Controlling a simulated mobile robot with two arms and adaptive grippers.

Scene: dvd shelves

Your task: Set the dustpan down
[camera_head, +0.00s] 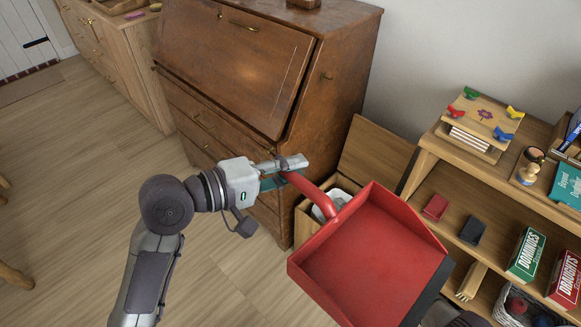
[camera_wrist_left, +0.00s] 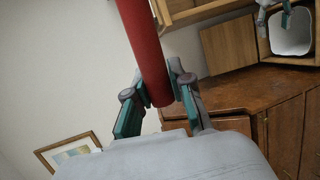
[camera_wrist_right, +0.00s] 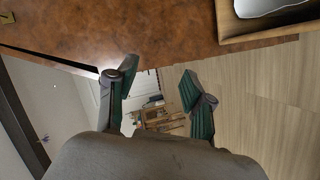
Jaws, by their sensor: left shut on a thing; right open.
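The red dustpan (camera_head: 375,257) is in the air in the head view, its pan facing up in front of the shelves. My left gripper (camera_head: 290,167) is shut on the end of its red handle (camera_head: 313,192). In the left wrist view the handle (camera_wrist_left: 144,50) runs up from between the fingers of my left gripper (camera_wrist_left: 157,98). In the right wrist view my right gripper (camera_wrist_right: 153,85) is open, with nothing between its fingers. In the head view only a dark part of my right arm shows at the bottom edge, beside the dustpan.
A brown wooden bureau (camera_head: 235,65) stands behind my left gripper. An open wooden box (camera_head: 310,222) with a white container inside is partly behind the dustpan. Shelves (camera_head: 450,186) at right hold game boxes and small cases. The floor (camera_head: 60,160) at left is mostly clear.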

